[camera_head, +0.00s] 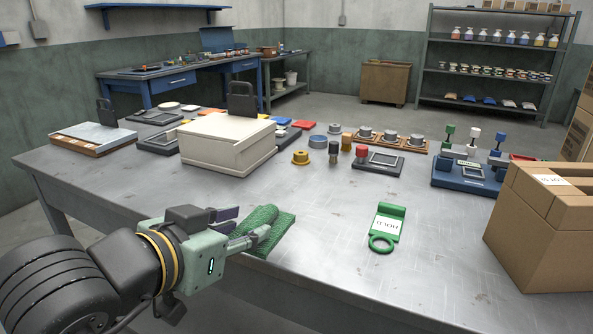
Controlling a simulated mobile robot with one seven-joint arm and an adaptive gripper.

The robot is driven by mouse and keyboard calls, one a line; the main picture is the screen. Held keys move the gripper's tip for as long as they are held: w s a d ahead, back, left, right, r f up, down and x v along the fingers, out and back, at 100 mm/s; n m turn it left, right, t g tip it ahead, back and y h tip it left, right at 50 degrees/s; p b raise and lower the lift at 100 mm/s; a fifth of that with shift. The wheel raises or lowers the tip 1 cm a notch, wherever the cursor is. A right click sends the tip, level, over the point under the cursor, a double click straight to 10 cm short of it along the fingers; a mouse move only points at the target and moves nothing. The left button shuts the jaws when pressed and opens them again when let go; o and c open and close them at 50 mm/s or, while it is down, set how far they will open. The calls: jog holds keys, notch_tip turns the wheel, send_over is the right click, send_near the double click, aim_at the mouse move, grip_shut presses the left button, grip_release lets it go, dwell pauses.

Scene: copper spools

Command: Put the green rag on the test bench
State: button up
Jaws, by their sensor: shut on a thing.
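The green rag (284,227) is a textured, folded cloth at the near edge of the grey metal-topped bench (330,240). My gripper (258,235) comes in from the lower left and is shut on the rag. Part of the rag bulges up between the fingers, and part spreads to their right. The fingers hide some of it, and I cannot tell whether its underside touches the bench top. I cannot tell from a label which bench is the test bench; a blue workbench (175,80) also stands at the back left.
A green tag with a ring (388,225) lies right of the rag. Cardboard boxes (545,235) stand at the right edge, a cream box (225,145) at the left. Gauges and spools sit behind. The bench middle is clear.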

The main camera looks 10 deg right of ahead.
jog(key=w+p, duration=0.3)
jog(key=p, duration=0.1)
jog(key=shift+r, duration=0.25)
jog(key=w+p, duration=0.2)
jog(key=p, duration=0.2)
jog(key=shift+f+p, duration=0.1)
jog(key=shift+p, duration=0.3)
jog(key=p, duration=0.2)
send_over(242, 214)
jog(key=shift+s+f, duration=0.2)
jog(key=shift+f, duration=0.75)
jog(key=shift+w+f, duration=0.1)
jog(key=shift+w, duration=0.05)
jog(key=shift+f+p, duration=0.45)
jog(key=shift+f, duration=1.25)
jog(key=shift+f, duration=0.2)
jog(key=o, duration=1.1)
jog(key=shift+o, duration=0.2)
